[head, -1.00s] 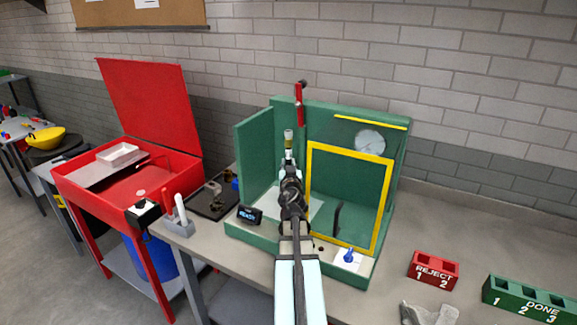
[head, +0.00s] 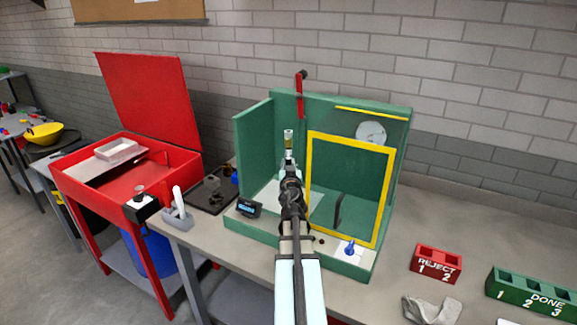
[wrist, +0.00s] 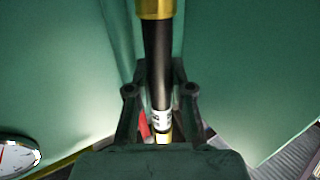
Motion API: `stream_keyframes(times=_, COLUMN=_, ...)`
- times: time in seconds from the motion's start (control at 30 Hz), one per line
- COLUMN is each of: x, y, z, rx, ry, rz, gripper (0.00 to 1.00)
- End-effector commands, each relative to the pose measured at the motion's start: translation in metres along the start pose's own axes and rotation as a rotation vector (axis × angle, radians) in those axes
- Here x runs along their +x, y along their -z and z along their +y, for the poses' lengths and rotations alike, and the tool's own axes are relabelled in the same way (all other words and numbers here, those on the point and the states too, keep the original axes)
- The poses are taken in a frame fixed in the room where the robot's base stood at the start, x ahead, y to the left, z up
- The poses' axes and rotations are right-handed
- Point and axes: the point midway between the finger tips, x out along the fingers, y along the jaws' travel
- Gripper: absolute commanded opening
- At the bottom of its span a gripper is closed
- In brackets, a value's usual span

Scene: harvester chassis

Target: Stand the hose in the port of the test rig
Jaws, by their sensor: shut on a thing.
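My gripper (head: 289,172) is shut on the hose (head: 288,142), inside the open left bay of the green test rig (head: 254,150). The hose is a short dark tube with brass ends and stands about upright in the head view. In the wrist view, the hose (wrist: 158,65) runs between my gripper's fingers (wrist: 160,92), with a brass fitting at the top of the picture, a white label and a brass part beyond the fingers. The port is hidden behind my arm and gripper, so I cannot tell whether the hose touches it.
The rig has a yellow-framed door (head: 384,200) on the right, a gauge (head: 371,132), a red lever (head: 300,98), a small display (head: 249,209) and a blue knob (head: 349,246). A red REJECT block (head: 435,264) and green DONE block (head: 530,296) stand right. A red cabinet (head: 150,95) stands left.

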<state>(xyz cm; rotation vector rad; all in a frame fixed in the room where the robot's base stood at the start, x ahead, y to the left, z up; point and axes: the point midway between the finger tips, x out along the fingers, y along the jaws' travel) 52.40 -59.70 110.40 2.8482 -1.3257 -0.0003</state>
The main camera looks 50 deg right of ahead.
Motion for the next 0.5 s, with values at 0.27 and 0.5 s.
stream_keyframes(times=0.27, x=0.000, y=-0.010, z=0.000, rx=0.000, ry=-0.001, rz=0.001, gripper=0.00)
stream_keyframes(times=0.5, x=0.000, y=-0.015, z=0.000, rx=0.000, ry=-0.001, rz=0.001, gripper=0.00)
